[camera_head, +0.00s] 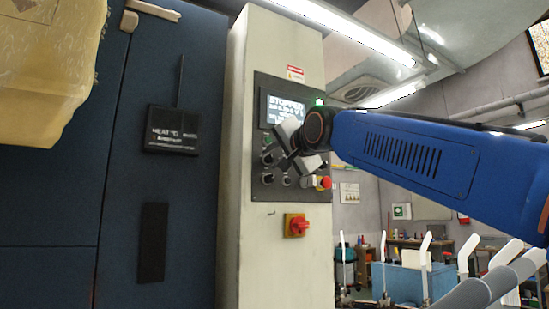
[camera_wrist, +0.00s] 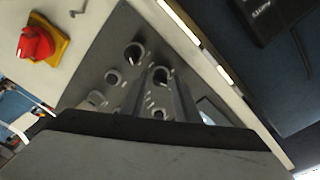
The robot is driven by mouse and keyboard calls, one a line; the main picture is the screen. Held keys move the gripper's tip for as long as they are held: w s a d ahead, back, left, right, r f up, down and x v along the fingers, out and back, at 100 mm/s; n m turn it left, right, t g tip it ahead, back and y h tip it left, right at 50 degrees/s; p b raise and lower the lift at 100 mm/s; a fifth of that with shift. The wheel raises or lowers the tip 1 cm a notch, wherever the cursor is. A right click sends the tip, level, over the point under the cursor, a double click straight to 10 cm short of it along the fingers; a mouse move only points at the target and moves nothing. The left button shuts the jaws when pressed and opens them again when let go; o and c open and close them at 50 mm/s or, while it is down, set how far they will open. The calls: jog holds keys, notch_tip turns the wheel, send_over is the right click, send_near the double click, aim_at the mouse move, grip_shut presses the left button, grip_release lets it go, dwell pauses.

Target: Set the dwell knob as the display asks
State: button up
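The display (camera_head: 281,108) on the grey control panel (camera_head: 263,88) is lit. Its top line seems to read "STOPPED"; the smaller lines below are unreadable and partly hidden by my gripper. My gripper (camera_head: 290,160) is close to the panel, over its knobs. Small dark knobs show at the lower left (camera_head: 267,180) and beside it (camera_head: 287,181). In the wrist view my two dark fingers (camera_wrist: 164,92) are apart, with one knob (camera_wrist: 161,75) showing near and between their tips; contact cannot be told. Other knobs (camera_wrist: 134,52) lie beside it. Labels are too small to identify the dwell knob.
A red emergency button (camera_head: 324,183) sits at the panel's right edge. A red and yellow rotary switch (camera_head: 297,225) is below the panel. Workbenches are at the right.

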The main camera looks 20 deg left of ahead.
grip_shut()
jog(key=shift+m, duration=0.3)
jog(key=m, duration=0.3)
jog(key=shift+r, duration=0.1)
jog(key=shift+m+g, duration=0.4)
jog(key=shift+m, duration=1.5)
jog(key=shift+o, duration=1.8)
grip_release()
